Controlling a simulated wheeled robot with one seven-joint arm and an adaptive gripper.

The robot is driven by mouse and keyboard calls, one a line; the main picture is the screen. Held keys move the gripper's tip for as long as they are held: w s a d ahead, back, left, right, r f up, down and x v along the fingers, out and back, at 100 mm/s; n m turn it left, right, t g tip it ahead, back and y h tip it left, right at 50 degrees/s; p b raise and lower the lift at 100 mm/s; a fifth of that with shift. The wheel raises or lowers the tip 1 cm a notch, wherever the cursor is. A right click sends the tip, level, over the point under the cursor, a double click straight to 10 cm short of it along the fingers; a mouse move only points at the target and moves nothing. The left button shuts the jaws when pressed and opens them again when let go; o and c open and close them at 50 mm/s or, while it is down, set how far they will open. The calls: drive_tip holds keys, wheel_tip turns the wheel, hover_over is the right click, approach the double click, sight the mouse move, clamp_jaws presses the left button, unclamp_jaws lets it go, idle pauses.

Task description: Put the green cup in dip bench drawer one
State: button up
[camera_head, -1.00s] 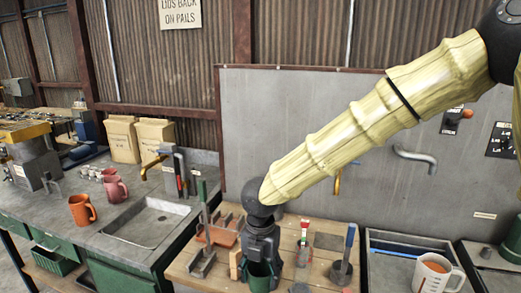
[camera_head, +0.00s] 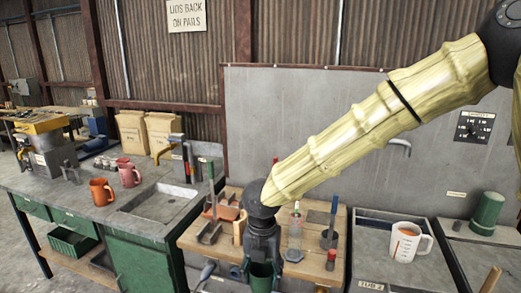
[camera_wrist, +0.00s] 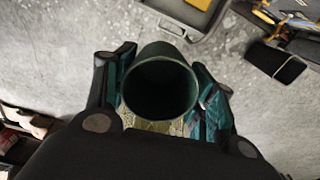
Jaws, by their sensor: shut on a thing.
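The green cup (camera_head: 262,277) is held in my gripper (camera_head: 262,258), in front of the wooden-topped bench. In the wrist view the dark green cup (camera_wrist: 160,88) sits between both fingers of my gripper (camera_wrist: 160,100), its round mouth facing the camera and its inside dark. The grey bench (camera_head: 140,222) at left has green drawer fronts (camera_head: 70,222) under its top. I cannot tell which bench is the dip bench or which drawer is number one; no drawer label is readable.
An orange mug (camera_head: 102,192) and a pink mug (camera_head: 129,174) stand left of the sink (camera_head: 162,203). A white measuring jug (camera_head: 406,243) with orange contents and a green cylinder (camera_head: 487,213) stand at right. A green basket (camera_head: 72,241) sits below the left bench. Grey floor (camera_wrist: 60,45) shows beneath the cup.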

drive_tip(key=shift+w+d+f+n, duration=0.15)
drive_tip(key=shift+w+f+n, duration=0.1)
drive_tip(key=shift+f+n, duration=0.05)
drive_tip(key=shift+s+d+f+n, duration=0.15)
drive_tip(key=shift+d+f+n, duration=0.2)
drive_tip(key=shift+n, duration=0.65)
drive_tip(key=d+f+n, duration=0.8)
drive_tip(key=f+n, duration=0.2)
drive_tip(key=n, duration=0.8)
drive_tip(key=d+f+n+b, duration=0.1)
drive_tip(key=d+f+n, duration=0.7)
drive_tip(key=n, duration=0.9)
drive_tip(key=shift+s+f+n, duration=0.3)
drive_tip(key=shift+f+n, duration=0.1)
drive_tip(key=shift+f, duration=1.25)
drive_tip(key=shift+d, duration=0.1)
drive_tip(key=shift+s, duration=0.1)
